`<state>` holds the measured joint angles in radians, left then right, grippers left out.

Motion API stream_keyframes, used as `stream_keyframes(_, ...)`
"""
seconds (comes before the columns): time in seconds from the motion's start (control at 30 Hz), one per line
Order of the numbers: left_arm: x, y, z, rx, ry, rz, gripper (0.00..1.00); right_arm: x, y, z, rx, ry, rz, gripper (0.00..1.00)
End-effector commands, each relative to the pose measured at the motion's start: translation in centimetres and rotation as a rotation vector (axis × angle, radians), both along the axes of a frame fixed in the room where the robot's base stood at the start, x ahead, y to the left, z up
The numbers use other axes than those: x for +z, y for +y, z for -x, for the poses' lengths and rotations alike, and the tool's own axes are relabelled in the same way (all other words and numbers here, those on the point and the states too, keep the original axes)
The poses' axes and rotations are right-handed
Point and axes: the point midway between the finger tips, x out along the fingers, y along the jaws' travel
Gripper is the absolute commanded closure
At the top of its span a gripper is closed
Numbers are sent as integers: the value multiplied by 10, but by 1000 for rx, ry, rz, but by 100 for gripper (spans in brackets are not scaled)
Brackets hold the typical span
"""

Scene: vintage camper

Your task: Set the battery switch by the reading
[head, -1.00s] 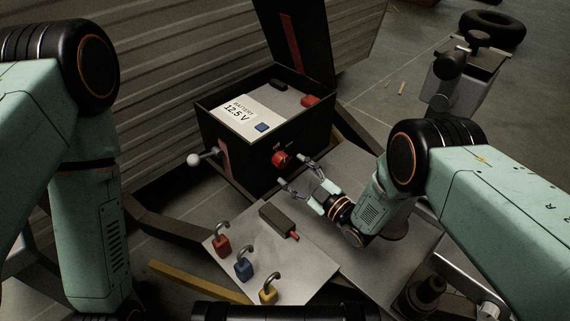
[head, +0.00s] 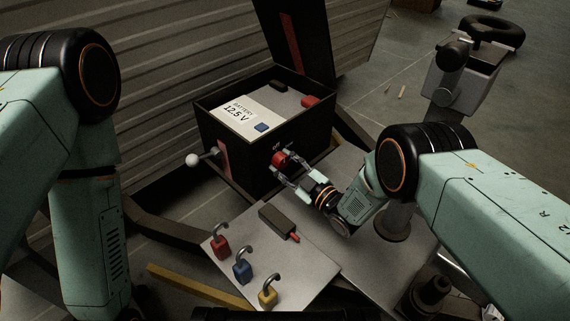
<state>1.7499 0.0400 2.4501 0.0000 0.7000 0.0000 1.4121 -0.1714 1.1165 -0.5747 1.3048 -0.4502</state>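The black battery box (head: 233,152) stands open with its lid (head: 315,35) raised. A white label (head: 247,118) inside it reads "BATTERY 12.5 V". The red battery switch (head: 279,158) is a round knob on the box's front face. My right gripper (head: 280,165) is at the switch, its fingers spread either side of the knob. I cannot tell whether the fingers touch it.
A grey plate (head: 310,262) in front holds red (head: 221,247), blue (head: 242,271) and yellow (head: 268,296) padlocks and a dark block with a red tip (head: 279,222). A white-balled lever (head: 193,160) sticks out left of the box. A trailer hitch jack (head: 462,75) stands right.

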Motion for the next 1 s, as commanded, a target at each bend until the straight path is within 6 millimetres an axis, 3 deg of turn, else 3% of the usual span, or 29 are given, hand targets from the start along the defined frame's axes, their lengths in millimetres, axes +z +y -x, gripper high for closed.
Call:
stream_keyframes(0.3,0,0,0,0,0,0,46,0,0,1,1,0,0,91)
stream_keyframes(0.67,0,0,0,0,0,0,46,0,1,1,2,46,-46,91)
stream_keyframes(1.0,0,0,0,0,0,0,46,0,1,1,2,232,-231,91)
